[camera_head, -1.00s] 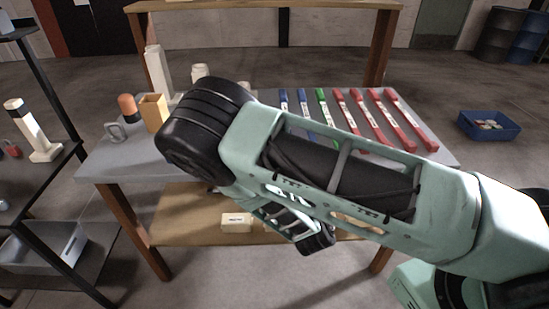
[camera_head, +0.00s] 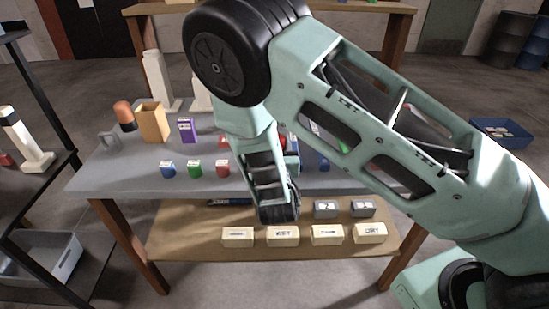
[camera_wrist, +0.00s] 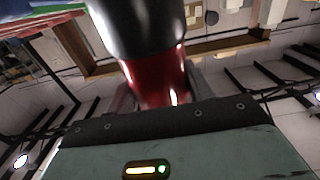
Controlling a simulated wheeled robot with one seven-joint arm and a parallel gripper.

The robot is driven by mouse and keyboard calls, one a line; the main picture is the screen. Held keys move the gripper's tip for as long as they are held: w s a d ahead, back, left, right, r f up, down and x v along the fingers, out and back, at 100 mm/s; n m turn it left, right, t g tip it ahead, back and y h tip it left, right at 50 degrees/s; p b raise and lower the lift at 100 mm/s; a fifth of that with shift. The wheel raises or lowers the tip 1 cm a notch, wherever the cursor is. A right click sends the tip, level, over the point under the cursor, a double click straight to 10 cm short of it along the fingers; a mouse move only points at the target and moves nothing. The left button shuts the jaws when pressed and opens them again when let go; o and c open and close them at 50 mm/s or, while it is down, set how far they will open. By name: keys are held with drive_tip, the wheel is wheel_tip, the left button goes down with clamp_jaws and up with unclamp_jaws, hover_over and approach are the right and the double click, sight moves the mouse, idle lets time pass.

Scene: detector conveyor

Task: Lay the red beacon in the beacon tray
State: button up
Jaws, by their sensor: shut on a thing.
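The red beacon (camera_wrist: 152,78), a shiny red body with a black end, is between my gripper's fingers (camera_wrist: 160,92) in the wrist view. My gripper is shut on it. The black end points to the top of that view, away from the palm. In the head view my forearm and wrist cover the middle of the table, and my fingers are not clearly seen. I cannot tell which thing is the beacon tray; none is clearly marked as such.
The grey table (camera_head: 120,180) holds an orange open box (camera_head: 153,122), a purple box (camera_head: 187,130) and blue (camera_head: 167,169), green (camera_head: 195,169) and red (camera_head: 222,169) blocks along the front. Labelled cream boxes (camera_head: 283,236) stand on its lower shelf. A blue bin (camera_head: 484,128) sits at right.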

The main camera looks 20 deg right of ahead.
drive_tip(key=shift+f+p, duration=0.35)
drive_tip(key=shift+f, duration=1.9)
drive_tip(key=shift+f, duration=0.2)
drive_tip(key=o, duration=1.1)
drive_tip(key=shift+r, duration=0.1)
